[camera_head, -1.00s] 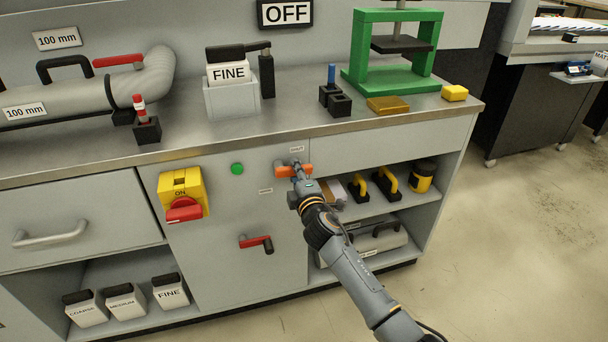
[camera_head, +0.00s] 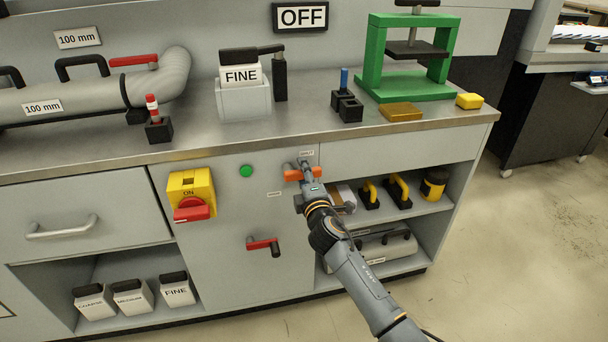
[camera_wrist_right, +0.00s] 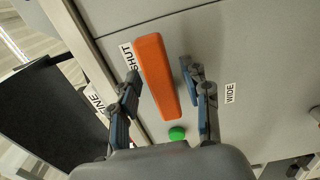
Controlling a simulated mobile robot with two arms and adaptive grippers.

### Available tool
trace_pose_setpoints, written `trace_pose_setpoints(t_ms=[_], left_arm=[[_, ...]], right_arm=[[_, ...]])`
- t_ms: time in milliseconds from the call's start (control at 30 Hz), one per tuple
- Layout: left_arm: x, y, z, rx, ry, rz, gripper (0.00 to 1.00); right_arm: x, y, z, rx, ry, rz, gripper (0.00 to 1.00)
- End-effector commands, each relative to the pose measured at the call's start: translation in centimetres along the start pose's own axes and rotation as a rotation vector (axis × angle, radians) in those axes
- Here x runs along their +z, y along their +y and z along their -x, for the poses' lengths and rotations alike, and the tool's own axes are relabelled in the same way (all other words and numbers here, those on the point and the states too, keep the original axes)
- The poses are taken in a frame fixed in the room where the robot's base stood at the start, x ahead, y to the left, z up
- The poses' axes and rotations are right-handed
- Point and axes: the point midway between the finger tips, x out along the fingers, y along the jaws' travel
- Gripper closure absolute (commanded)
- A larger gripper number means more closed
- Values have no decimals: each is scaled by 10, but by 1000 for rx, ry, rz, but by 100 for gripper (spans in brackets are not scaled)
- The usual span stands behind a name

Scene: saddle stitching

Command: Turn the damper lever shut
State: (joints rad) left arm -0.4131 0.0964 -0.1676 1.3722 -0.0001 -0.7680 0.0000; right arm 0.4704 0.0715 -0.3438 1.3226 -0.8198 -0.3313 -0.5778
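The damper lever is an orange bar (camera_head: 291,175) on the grey cabinet front, lying roughly level. A SHUT label (camera_head: 307,153) is above it and a WIDE label (camera_head: 274,194) is below and left. In the right wrist view the orange lever (camera_wrist_right: 153,75) lies between the two fingers of my right gripper (camera_wrist_right: 160,80). The fingers are apart, with a gap visible on each side of the bar. In the head view my right gripper (camera_head: 306,178) partly covers the lever. My left gripper is not in view.
A green button (camera_head: 246,171) and a yellow switch with a red knob (camera_head: 190,195) are left of the lever. A red-handled crank (camera_head: 264,244) is below it. The worktop edge (camera_head: 240,149) runs above. Open shelves with yellow-handled tools (camera_head: 399,190) are at right.

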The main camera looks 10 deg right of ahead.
Motion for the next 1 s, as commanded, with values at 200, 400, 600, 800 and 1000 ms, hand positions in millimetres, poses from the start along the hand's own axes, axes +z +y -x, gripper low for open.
trace_pose_setpoints(t_ms=[200,400,600,800,1000], left_arm=[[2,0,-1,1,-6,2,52],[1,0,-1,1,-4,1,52],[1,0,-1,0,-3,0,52],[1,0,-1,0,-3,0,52],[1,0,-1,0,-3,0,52]], right_arm=[[0,-1,1,-2,0,-2,53],[1,-2,20,-2,-1,-3,53],[0,-2,58,-2,1,-3,53],[0,-2,96,-2,1,-2,53],[0,-1,117,-1,1,-1,53]])
